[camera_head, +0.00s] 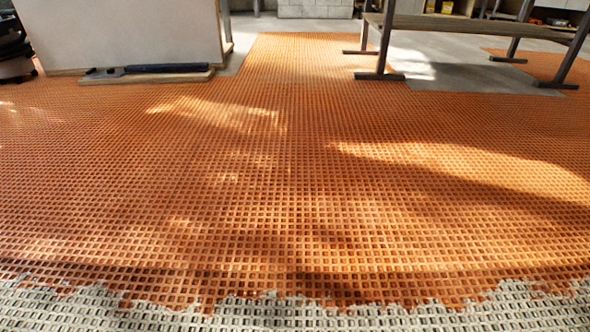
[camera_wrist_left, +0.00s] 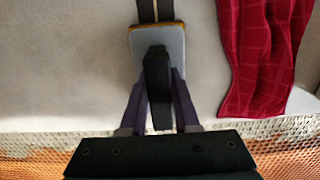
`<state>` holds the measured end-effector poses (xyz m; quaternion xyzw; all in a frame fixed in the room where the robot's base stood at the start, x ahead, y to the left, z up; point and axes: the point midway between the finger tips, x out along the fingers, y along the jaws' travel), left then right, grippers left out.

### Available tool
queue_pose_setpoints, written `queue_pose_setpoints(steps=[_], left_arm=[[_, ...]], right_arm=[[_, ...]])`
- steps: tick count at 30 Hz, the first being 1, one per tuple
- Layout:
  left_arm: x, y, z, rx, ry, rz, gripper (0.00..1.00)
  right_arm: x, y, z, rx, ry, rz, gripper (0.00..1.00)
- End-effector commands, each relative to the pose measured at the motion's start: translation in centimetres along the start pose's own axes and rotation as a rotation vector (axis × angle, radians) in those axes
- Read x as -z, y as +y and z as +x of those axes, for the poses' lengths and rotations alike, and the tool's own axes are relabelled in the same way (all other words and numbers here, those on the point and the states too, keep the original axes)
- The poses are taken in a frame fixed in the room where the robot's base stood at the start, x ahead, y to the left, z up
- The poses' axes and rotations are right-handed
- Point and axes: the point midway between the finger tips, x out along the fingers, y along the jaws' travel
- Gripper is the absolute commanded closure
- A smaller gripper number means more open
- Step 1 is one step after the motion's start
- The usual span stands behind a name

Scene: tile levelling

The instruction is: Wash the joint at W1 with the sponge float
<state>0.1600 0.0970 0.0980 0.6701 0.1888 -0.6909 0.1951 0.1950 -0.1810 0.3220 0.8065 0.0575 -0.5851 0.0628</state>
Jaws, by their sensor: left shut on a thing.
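In the left wrist view my left gripper (camera_wrist_left: 158,78) is shut on the black handle of a flat tool, which I take to be the sponge float (camera_wrist_left: 174,42). It has a grey plate with a thin yellow-orange edge at its far end. The float is over or on a pale beige surface (camera_wrist_left: 70,60); I cannot tell whether it touches it. My right gripper is not in either view. No joint marked W1 can be made out. The head view shows neither gripper nor the float.
A dark red cloth (camera_wrist_left: 262,50) lies right of the float. Orange gridded matting (camera_head: 300,180) covers the floor, with a ragged grey gridded strip (camera_head: 240,315) in front. A bench (camera_head: 460,27) stands back right. A pale panel (camera_head: 120,35) and dark long-handled tool (camera_head: 165,68) are back left.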

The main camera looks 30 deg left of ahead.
Motion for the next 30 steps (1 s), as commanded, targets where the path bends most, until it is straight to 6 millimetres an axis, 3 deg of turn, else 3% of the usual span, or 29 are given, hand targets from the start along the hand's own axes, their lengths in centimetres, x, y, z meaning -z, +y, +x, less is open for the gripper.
queue_pose_setpoints(steps=[30], left_arm=[[-4.2, -0.1, -0.1, 0.003, -0.003, 0.0, 1.0]], right_arm=[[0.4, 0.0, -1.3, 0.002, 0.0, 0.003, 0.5]])
